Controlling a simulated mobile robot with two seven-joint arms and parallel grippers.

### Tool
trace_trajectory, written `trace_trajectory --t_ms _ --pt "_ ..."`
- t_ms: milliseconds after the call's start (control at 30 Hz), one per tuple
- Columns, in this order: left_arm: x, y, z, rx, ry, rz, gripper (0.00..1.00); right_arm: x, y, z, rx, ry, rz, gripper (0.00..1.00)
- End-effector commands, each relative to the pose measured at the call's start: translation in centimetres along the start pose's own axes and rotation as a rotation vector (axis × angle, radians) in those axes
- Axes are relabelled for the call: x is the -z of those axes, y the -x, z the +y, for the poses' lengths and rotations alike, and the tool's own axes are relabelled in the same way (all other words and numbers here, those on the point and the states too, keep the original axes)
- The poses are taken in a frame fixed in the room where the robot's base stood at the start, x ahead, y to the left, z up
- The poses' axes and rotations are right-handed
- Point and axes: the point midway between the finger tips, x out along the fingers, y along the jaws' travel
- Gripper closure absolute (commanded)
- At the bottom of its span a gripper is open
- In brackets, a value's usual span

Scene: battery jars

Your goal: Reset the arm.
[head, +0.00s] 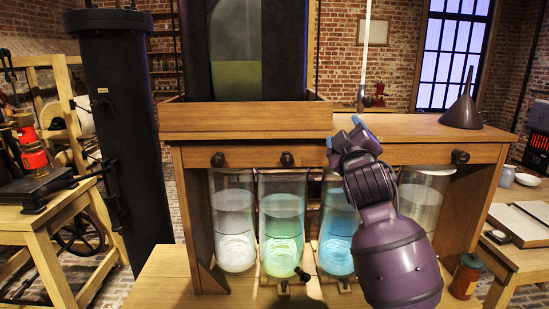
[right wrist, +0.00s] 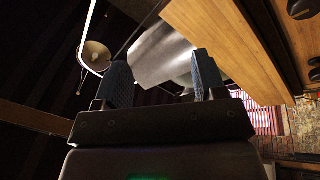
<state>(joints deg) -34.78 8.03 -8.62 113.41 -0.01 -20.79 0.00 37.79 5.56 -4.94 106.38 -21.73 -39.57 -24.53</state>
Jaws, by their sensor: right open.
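My right gripper (head: 343,131) is raised in front of the wooden bench, its blue fingertips apart near the top board. In the right wrist view my right gripper (right wrist: 162,80) has its two fingers spread with nothing held between them. Behind and below it, glass jars stand in the bench's open bay: a clear one (head: 233,220), a green one (head: 282,225) and a blue one (head: 338,240). A further clear jar (head: 421,195) is partly hidden by my right arm. My left gripper is not in view.
A dark funnel (head: 463,108) stands on the bench top at right. A wooden box rim (head: 245,118) holds a tall dark panel. A small brown jar (head: 466,277) sits low at right. A black column (head: 122,120) and a wooden machine table (head: 50,220) are at left.

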Motion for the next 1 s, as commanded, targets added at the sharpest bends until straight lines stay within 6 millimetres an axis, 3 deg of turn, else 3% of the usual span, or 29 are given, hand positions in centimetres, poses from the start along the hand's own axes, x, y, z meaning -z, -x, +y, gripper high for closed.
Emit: trace_trajectory --t_ms 167,467,767,1000 --pt "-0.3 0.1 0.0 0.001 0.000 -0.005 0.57 -4.6 3.0 -3.9 0.072 -0.201 0.005 0.36" --pt "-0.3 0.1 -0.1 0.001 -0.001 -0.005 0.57 -14.2 11.4 -10.9 0.188 -0.511 -0.087 0.36" --pt "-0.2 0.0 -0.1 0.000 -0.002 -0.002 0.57 -23.0 22.4 -16.4 0.261 -0.692 -0.265 0.36" --pt "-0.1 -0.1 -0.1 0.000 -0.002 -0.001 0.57 -29.0 33.0 -19.6 0.313 -0.733 -0.457 0.36"
